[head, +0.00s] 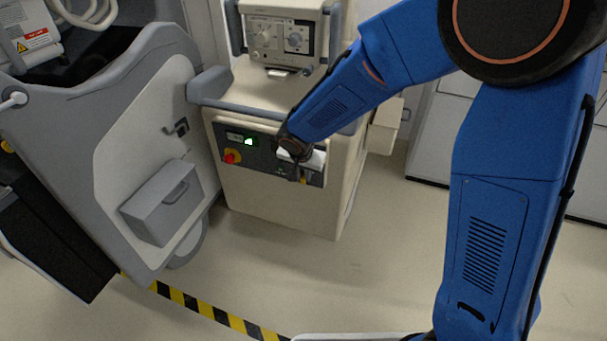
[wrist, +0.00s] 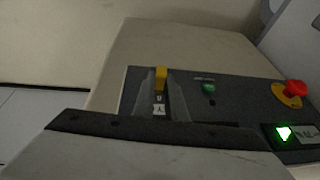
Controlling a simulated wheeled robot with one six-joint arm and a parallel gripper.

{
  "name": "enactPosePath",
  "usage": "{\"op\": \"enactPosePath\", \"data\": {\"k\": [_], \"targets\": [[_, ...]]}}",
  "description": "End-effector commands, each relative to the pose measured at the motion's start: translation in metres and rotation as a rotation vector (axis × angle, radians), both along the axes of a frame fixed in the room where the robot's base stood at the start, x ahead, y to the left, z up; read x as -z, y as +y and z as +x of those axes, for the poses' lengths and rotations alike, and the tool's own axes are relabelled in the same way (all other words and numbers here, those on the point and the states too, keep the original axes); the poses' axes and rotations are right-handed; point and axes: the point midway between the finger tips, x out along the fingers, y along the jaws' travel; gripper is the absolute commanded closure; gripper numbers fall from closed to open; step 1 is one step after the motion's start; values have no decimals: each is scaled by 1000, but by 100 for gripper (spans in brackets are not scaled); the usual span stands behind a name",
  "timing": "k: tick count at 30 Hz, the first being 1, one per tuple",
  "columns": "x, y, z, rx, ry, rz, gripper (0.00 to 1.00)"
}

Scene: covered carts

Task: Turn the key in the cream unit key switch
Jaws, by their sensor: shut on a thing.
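The cream unit (head: 285,205) stands in the middle of the head view, with a dark control panel (head: 257,146) on its front. My gripper (head: 303,177) is at the right end of this panel. In the wrist view my gripper (wrist: 162,88) has its two grey fingers on either side of a yellow key (wrist: 161,76) and is shut on it. The key is at the panel, and its switch is mostly hidden by the fingers. I cannot tell the key's turn angle.
A red stop button on yellow (head: 231,157) and a lit green indicator (head: 248,141) are on the panel's left. A green button (wrist: 209,88) is beside my gripper. A grey cart (head: 120,130) stands close on the left. The floor in front is clear.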

Motion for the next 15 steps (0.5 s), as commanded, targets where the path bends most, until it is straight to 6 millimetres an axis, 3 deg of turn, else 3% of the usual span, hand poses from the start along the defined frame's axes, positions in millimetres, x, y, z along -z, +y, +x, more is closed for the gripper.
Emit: {"op": "enactPosePath", "data": {"k": [6,15], "targets": [[0,-5,-1,3,-42,117,100],[0,-3,-1,1,-49,133,100]]}}
